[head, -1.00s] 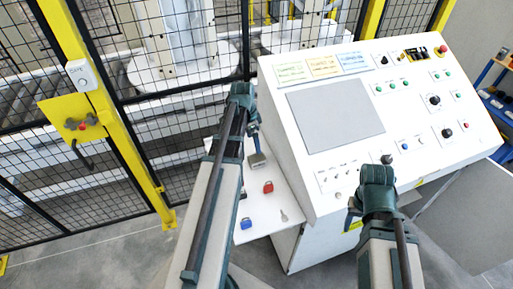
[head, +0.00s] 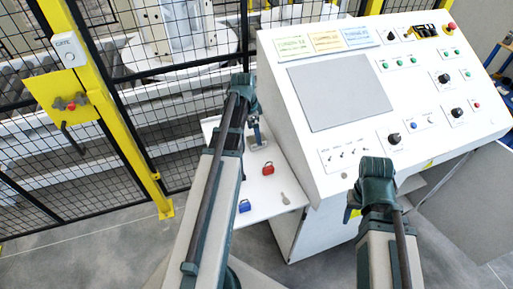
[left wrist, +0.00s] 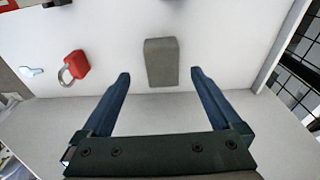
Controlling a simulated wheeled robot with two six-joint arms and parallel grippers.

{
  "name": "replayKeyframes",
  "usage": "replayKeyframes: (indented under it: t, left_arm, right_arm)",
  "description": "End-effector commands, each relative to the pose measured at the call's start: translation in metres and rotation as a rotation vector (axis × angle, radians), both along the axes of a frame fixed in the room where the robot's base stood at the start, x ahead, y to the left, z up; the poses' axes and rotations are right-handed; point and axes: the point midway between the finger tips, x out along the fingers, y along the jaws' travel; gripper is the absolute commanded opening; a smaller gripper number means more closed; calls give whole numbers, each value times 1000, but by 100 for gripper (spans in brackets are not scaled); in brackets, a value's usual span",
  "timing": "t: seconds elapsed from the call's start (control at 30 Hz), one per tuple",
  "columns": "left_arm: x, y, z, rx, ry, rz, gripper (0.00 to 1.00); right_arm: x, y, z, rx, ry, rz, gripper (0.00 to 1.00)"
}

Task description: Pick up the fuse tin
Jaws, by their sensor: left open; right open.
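The fuse tin looks like a small grey-green block (left wrist: 161,58) lying on the white shelf (left wrist: 225,50) in the left wrist view. My left gripper (left wrist: 160,75) is open, with one finger toward each side of the tin. The tin lies just past the fingertips, with nothing held. In the head view my left gripper (head: 257,135) is over the back of the shelf and largely covers the tin. My right gripper (head: 353,203) is in front of the control panel, away from the tin; its fingers barely show.
A red padlock (head: 268,168), a blue padlock (head: 244,206) and a small key-like tag (head: 285,198) lie on the shelf nearer the front. The sloped control console (head: 300,60) stands right of it. A mesh fence with a yellow post (head: 130,135) stands at the left.

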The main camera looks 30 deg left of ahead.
Motion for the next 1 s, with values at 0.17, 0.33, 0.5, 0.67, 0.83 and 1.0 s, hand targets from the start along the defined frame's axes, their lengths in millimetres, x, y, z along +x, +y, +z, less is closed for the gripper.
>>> replayKeyframes:
  t: [0.17, 0.33, 0.5, 0.67, 0.83, 1.0]
  left_arm:
    - [1, -1, -4, 0, 0, 0, 98]
    - [2, -1, -10, 0, 0, 0, 98]
    - [7, -2, -28, 0, 0, 0, 98]
    - [11, -3, -49, 0, 0, 1, 98]
    - [12, -5, -56, 0, 0, 1, 98]
    - [12, -5, -54, 0, 0, 1, 98]
  right_arm:
    - [0, 0, -4, 0, 0, 0, 50]
    - [0, 0, -10, 0, 0, 0, 50]
    - [0, 0, -28, 0, 0, -1, 50]
    - [0, 0, -49, 0, 0, -1, 50]
    - [0, 0, -56, 0, 0, -1, 50]
    - [0, 0, -54, 0, 0, -1, 50]
